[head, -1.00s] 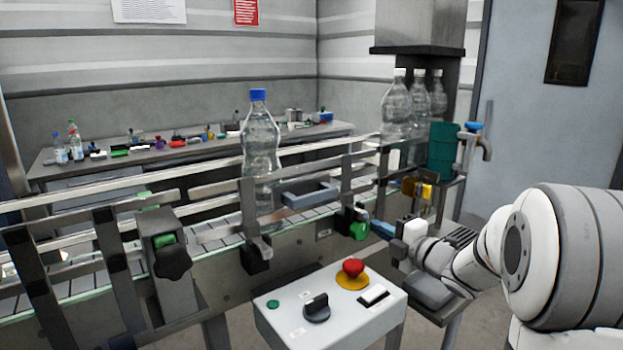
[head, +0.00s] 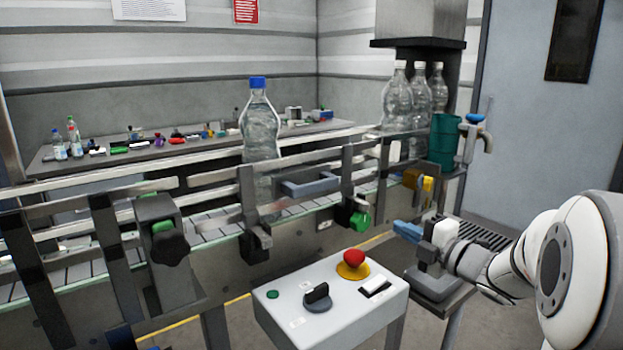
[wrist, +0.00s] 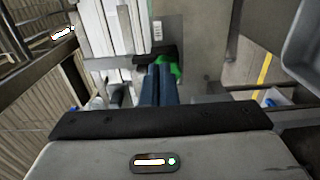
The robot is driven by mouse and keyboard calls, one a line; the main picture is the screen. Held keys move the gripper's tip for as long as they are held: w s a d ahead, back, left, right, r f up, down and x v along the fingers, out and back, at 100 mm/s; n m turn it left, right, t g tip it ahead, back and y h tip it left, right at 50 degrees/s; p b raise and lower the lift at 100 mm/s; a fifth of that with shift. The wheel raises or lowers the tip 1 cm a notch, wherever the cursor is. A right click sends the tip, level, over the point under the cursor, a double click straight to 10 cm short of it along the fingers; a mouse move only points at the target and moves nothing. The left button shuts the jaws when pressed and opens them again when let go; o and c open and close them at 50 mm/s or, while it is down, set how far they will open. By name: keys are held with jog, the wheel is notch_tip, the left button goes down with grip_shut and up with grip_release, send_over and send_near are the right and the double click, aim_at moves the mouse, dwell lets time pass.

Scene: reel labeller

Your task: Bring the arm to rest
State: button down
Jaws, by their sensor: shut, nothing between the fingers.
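My gripper (head: 408,231) is at the right in the head view, just above and behind the control box's right side and in front of the conveyor. Its blue fingers are closed together with nothing between them. In the wrist view my gripper (wrist: 158,70) shows the two blue fingers side by side, pointing toward the conveyor's edge and a green knob (wrist: 175,68). My white and grey arm reaches in from the right edge.
The conveyor (head: 215,235) with metal rails carries a blue-capped bottle (head: 260,130). A control box (head: 330,300) with a red button (head: 354,257) stands in front. Several bottles (head: 397,100) stand under the machine. A green cylinder (head: 443,143) and a tap (head: 478,135) are at the right.

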jog(key=s+d+m+g+h+p, duration=0.35)
jog(key=s+m+h+p, duration=0.2)
jog(key=m+h, duration=0.9)
jog(key=s+a+f+m+g+y+p, duration=0.1)
jog(key=s+a+m+g, duration=0.1)
jog(key=s, duration=0.5)
jog(key=s+a+f+m+g+y+p, duration=0.1)
jog(key=s+a+f+m+g, duration=0.1)
jog(key=s+m, duration=0.3)
jog(key=s+a+f+m+g+y+p, duration=0.1)
jog(key=s+a+m+g+y, duration=0.1)
jog(key=s, duration=0.7)
jog(key=shift+s+a+f+m+g, duration=0.15)
jog(key=shift+a+f+m+g, duration=0.15)
jog(key=shift+a+m+g, duration=0.7)
